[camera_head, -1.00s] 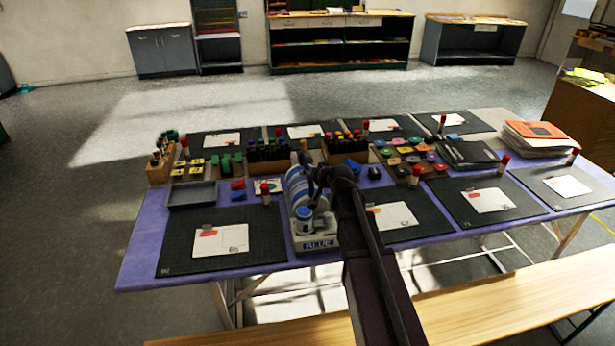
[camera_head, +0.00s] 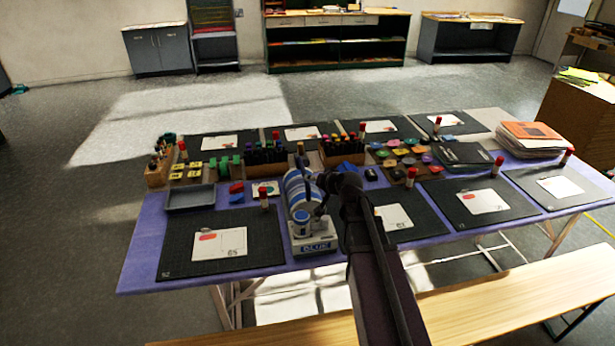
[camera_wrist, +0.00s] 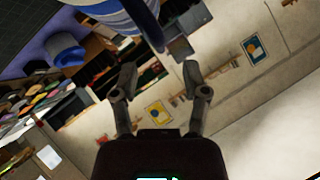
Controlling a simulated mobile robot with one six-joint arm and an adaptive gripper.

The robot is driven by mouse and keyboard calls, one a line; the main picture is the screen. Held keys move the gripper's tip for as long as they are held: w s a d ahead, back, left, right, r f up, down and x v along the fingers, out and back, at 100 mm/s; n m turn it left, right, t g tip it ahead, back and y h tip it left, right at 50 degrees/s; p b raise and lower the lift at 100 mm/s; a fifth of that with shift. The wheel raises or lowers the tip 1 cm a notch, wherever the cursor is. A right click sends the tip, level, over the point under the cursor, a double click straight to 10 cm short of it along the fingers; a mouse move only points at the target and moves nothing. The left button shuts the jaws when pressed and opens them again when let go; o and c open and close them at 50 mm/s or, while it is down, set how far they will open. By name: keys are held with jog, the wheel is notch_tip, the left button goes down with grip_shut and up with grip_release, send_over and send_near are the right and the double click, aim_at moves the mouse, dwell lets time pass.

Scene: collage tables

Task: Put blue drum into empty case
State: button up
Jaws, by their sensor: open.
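A blue-topped small drum (camera_head: 301,219) stands at the front of a grey stand labelled BLUE (camera_head: 314,246), near the table's front edge. Behind it are large blue-and-white round forms (camera_head: 294,188). A shallow grey open case (camera_head: 190,198) lies left of the stand and looks empty.
The purple table holds black mats with white cards (camera_head: 219,243), red-capped glue sticks (camera_head: 264,198), marker racks (camera_head: 266,160) and coloured discs (camera_head: 404,153). A wooden bench (camera_head: 520,285) runs in front. Paper stacks (camera_head: 530,139) sit at the right.

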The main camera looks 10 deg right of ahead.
jog(key=p+v, duration=0.2)
jog(key=v, duration=0.4)
dwell(0.6)
jog(key=s+a+f+n+g+h, duration=0.1)
jog(key=s+f+g, duration=0.3)
jog(key=s, duration=0.5)
jog(key=s+a+f+n+g+h, duration=0.2)
jog(key=s+f+g, duration=0.3)
jog(key=s, duration=0.5)
jog(key=shift+s+a+f+n+g+h, duration=0.25)
jog(key=shift+a+g+h, duration=0.45)
jog(key=shift+g, duration=0.4)
